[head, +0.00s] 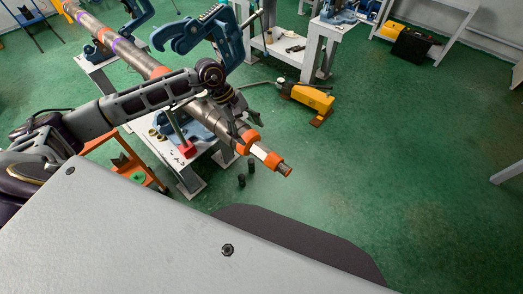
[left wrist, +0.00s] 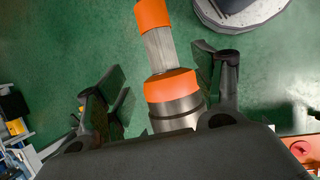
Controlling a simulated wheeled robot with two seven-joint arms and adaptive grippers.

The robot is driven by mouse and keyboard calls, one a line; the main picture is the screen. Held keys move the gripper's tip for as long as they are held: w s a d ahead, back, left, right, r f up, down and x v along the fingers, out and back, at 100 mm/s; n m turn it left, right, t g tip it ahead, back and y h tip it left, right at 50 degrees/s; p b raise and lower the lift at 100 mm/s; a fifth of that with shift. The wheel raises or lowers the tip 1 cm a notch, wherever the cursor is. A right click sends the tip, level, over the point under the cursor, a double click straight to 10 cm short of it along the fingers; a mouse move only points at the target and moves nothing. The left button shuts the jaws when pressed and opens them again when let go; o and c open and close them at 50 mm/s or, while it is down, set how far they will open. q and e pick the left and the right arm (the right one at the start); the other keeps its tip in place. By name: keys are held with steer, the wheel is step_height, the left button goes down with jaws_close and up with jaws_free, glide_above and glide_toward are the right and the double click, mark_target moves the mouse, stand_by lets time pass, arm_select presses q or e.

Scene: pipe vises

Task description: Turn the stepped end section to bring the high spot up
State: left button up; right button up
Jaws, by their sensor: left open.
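The stepped end section (head: 261,151) is the near end of a long pipe (head: 135,55), with orange bands on either side of a pale narrower length. In the left wrist view the end section (left wrist: 160,50) points up the picture between the fingers. My left gripper (head: 243,134) is at this end of the pipe, and its open fingers (left wrist: 168,95) stand on both sides of the wide orange band, with gaps showing. Part of the pipe is hidden behind my left arm in the head view. My right gripper is not in view.
A blue pipe vise (head: 190,35) rises behind my arm, and a white stand (head: 190,165) is under the pipe. A yellow machine (head: 312,97) stands on the green floor to the right.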

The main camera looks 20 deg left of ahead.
mark_target(260, 148)
arm_select(q)
steer(key=p+x, duration=0.2)
steer(key=x, duration=1)
steer(key=shift+c, duration=0.3)
steer(key=c, duration=1)
